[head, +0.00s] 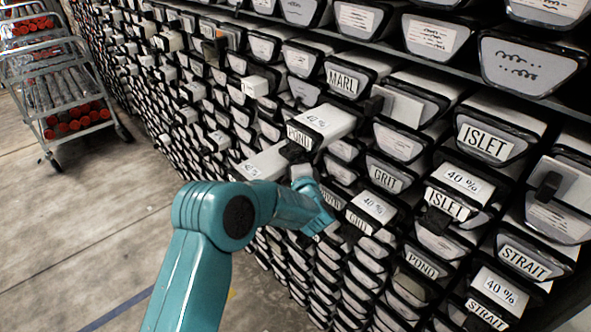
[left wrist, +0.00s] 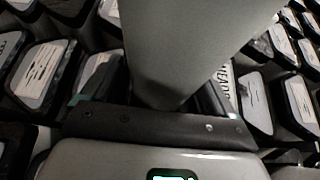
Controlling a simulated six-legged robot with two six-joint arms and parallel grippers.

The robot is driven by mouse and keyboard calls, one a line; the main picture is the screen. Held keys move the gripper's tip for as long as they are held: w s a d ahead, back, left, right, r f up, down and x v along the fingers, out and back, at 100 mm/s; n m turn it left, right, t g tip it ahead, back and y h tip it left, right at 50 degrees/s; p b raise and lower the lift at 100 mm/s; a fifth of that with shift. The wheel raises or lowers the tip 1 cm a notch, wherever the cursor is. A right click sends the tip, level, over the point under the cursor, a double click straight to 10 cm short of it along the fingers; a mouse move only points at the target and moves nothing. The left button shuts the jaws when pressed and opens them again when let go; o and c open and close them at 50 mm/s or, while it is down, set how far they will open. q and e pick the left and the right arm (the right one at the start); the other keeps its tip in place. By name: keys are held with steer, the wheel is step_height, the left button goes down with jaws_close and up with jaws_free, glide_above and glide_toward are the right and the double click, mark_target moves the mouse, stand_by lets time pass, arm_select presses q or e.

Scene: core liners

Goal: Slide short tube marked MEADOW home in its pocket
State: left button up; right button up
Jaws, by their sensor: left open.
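In the left wrist view my left gripper (left wrist: 162,92) is open, with a dark finger on each side of a large plain grey body (left wrist: 185,45). I cannot tell whether the fingers touch it. A white label reading part of MEADOW (left wrist: 224,84) shows beside the right finger, its rest hidden. A grey tube with a 42 % tag (head: 262,165) sticks out left of the gripper in the head view. My right gripper is not in view.
Rows of dark pockets with labelled tube ends fill the wall, such as MARL (head: 342,82), GRIT (head: 386,180) and ISLET (head: 485,142). Several tubes stick out near the gripper. A cart with red-ended tubes (head: 75,118) stands at the far left. The concrete floor (head: 85,215) is clear.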

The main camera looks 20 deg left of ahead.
arm_select(q)
steer(key=b+v, duration=0.2)
steer(key=v, duration=0.9)
steer(key=shift+s, duration=0.35)
steer(key=shift+d+f, duration=0.1)
steer(key=shift+d, duration=0.05)
